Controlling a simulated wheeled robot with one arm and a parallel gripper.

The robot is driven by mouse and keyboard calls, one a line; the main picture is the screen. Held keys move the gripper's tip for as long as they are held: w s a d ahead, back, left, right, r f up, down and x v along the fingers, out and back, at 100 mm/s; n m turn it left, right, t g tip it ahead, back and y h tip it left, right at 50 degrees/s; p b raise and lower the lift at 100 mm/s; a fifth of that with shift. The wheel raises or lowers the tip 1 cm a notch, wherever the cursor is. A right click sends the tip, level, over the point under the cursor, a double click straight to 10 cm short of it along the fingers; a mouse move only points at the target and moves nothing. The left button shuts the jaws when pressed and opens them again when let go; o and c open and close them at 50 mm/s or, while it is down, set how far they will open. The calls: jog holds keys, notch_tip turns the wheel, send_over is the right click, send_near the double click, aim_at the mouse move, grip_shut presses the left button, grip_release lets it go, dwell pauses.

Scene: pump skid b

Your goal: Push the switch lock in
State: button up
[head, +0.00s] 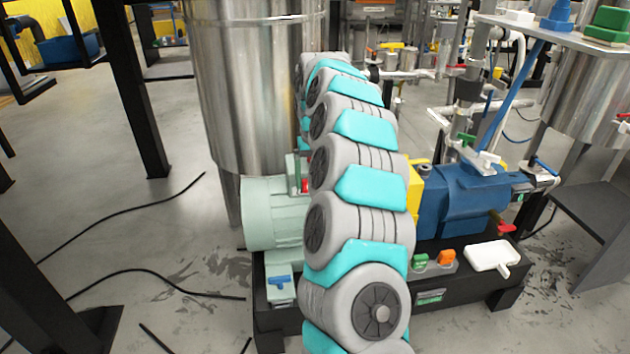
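I cannot pick out the switch lock for certain. A light-coloured box with a blue handle (280,283) sits at the left front of the black skid base (470,272). A green block (420,262) and an orange block (446,257) sit on the base right of my arm. A small red part (305,186) shows by a pale green bracket at my arm's left edge. My grey and turquoise arm runs up the middle and covers much of the skid. My gripper is not visible, hidden behind the arm or out of sight.
A pale green motor (270,213) and a blue pump (460,198) flank my arm. A tall steel tank (245,90) stands behind. A white paddle-shaped piece (492,257) lies on the base. Black cables (130,215) cross the otherwise open floor at left.

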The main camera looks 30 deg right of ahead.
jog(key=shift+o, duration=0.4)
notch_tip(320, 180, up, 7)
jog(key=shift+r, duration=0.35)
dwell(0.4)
